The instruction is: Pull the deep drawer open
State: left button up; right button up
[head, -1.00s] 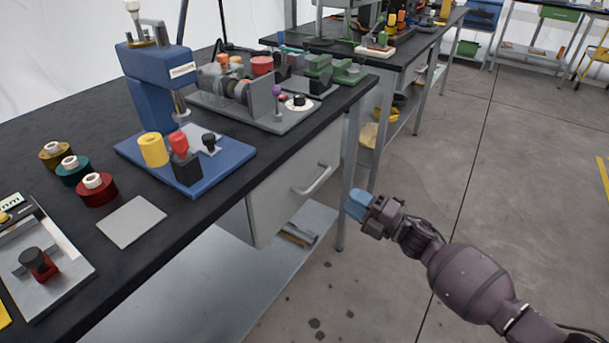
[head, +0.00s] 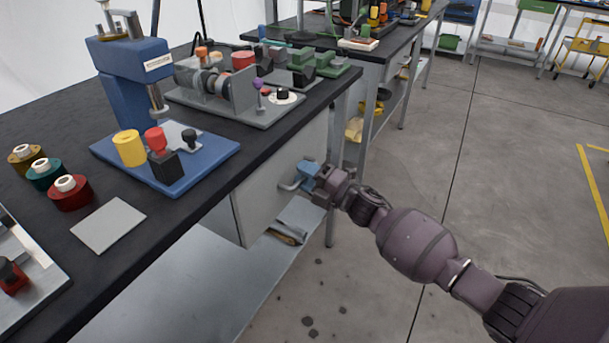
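The deep drawer (head: 262,195) is a grey box front under the black-topped bench, and it looks closed. Its bar handle (head: 287,186) shows only at its left end. My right gripper (head: 306,171) is at the handle, its blue fingertips over the right part of the bar. The fingers overlap the handle in this view, and I cannot tell whether they are closed around it. My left gripper is not in view.
The black bench top (head: 190,240) carries a blue press (head: 130,85), a grey fixture (head: 235,95) and several spools. A lower shelf (head: 215,285) lies under the drawer. The floor (head: 500,180) to the right is clear.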

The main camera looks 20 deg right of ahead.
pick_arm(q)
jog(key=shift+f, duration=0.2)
pick_arm(e)
grip_shut()
pick_arm(q)
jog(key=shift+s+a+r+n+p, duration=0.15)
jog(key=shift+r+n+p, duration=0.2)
jog(key=shift+p, duration=0.65)
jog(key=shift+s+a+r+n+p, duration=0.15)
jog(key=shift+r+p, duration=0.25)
jog(key=shift+p, duration=0.6)
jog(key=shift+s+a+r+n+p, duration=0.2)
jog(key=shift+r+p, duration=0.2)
jog(key=shift+p, duration=0.6)
pick_arm(e)
jog(key=r+v, duration=0.3)
jog(key=v, duration=1.3)
jog(key=s+d+r+v, duration=0.1)
jog(key=r+v, duration=0.2)
jog(key=v, duration=1.4)
jog(key=r+v, duration=0.3)
jog(key=v, duration=1.3)
jog(key=shift+s+d+r, duration=0.3)
jog(key=shift+s+d, duration=0.1)
jog(key=shift+s, duration=0.1)
